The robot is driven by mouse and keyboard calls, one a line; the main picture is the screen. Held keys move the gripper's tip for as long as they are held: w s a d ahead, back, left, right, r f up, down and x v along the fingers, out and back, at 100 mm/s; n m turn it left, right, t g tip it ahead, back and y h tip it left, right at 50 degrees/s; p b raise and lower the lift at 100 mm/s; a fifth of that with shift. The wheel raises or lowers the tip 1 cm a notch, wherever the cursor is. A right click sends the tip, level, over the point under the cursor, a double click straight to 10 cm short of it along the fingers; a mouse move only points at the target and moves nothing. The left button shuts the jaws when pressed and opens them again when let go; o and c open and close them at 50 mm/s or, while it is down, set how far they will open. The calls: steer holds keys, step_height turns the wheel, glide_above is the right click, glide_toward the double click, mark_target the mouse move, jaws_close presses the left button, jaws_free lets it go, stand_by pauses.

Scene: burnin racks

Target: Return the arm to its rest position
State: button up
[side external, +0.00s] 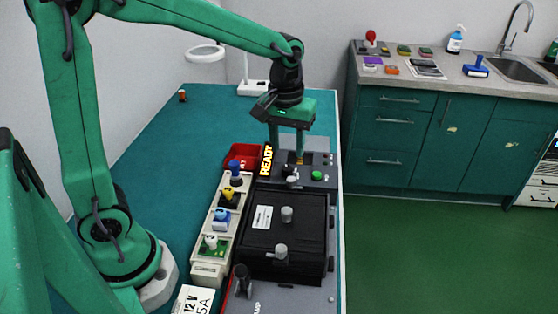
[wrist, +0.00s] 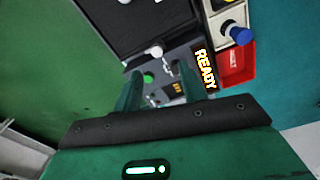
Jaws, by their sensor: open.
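My green arm reaches over the teal bench (side external: 160,150) from the left. My gripper (side external: 289,158) points down over the rear of the dark control panel (side external: 318,183), its two fingers apart. In the wrist view my gripper (wrist: 160,88) shows its fingers on either side of a small yellow-marked part of the panel. I cannot tell whether the fingers touch the panel. I see nothing held between them.
A lit READY sign (side external: 265,160) and a red bin (side external: 241,155) stand left of my gripper. In front are a black lidded box (side external: 297,222) and a pale rack (side external: 206,265) of several coloured knobbed parts. A magnifier lamp (side external: 206,53) stands behind. The bench's left side is mostly clear.

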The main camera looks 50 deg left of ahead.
steer(key=s+a+r+m+t, duration=0.1)
steer(key=s+r+m+t, duration=0.1)
steer(key=s, duration=0.5)
steer(key=s+a+r+m+t, duration=0.2)
steer(key=s+r+m+t, duration=0.1)
steer(key=s, duration=0.5)
steer(key=shift+s+a+r+m, duration=0.2)
steer(key=shift+r+m, duration=0.15)
steer(key=shift+m, duration=0.15)
